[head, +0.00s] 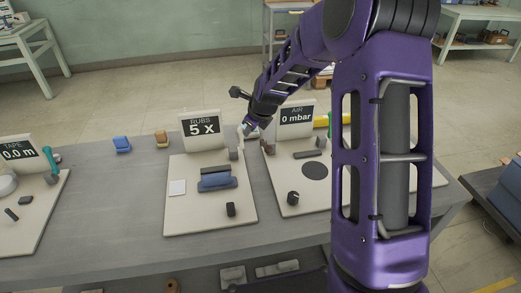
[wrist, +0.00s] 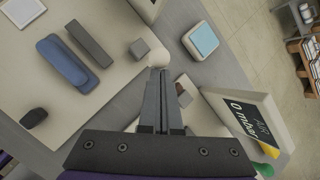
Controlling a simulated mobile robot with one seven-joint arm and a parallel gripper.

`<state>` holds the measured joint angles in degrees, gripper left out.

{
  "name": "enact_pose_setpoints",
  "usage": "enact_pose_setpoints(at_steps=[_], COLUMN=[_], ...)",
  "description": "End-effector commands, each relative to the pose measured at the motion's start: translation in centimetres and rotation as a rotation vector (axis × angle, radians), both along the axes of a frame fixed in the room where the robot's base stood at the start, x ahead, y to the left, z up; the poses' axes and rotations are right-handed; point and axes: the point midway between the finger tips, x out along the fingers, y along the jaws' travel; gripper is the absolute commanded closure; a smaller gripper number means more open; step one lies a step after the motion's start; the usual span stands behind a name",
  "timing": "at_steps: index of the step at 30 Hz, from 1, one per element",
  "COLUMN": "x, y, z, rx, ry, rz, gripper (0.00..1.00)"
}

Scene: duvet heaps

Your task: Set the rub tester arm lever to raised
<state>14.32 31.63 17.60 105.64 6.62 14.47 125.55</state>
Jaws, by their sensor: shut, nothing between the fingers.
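The rub tester (head: 180,222) is a cream board with an upright sign reading "RUBS 5 x" (head: 201,129). On it are a blue block (head: 217,182), a dark bar, a white square and a small black knob (head: 231,209). A small grey block (head: 234,154) sits at its right edge; it also shows in the wrist view (wrist: 139,48). A pale upright piece (head: 240,134) above this block looks like the arm lever, partly hidden by my gripper; its position is unclear. My gripper (head: 248,130) is shut and empty there; its fingers show in the wrist view (wrist: 159,74). Contact cannot be told.
The air station (head: 290,202), with its "AIR 0 mbar" sign (head: 296,117), stands close on the right, partly behind my arm. The tape station (head: 40,210) is at far left. Grey tabletop (head: 110,200) between tape and rub stations is clear.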

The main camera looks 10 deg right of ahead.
Motion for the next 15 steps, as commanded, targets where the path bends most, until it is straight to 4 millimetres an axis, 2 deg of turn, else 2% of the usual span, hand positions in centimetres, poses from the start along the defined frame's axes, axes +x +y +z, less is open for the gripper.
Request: enact_pose_setpoints(at_steps=[2,7,15], x=[0.6,1.8,1.7], y=[0.7,1.0,0.8], z=[0.2,0.6,0.6], rx=[0.000,-0.001,-0.001], ry=[0.000,0.001,0.002], rz=[0.002,0.001,-0.001], gripper=[1.00,1.00,1.00])
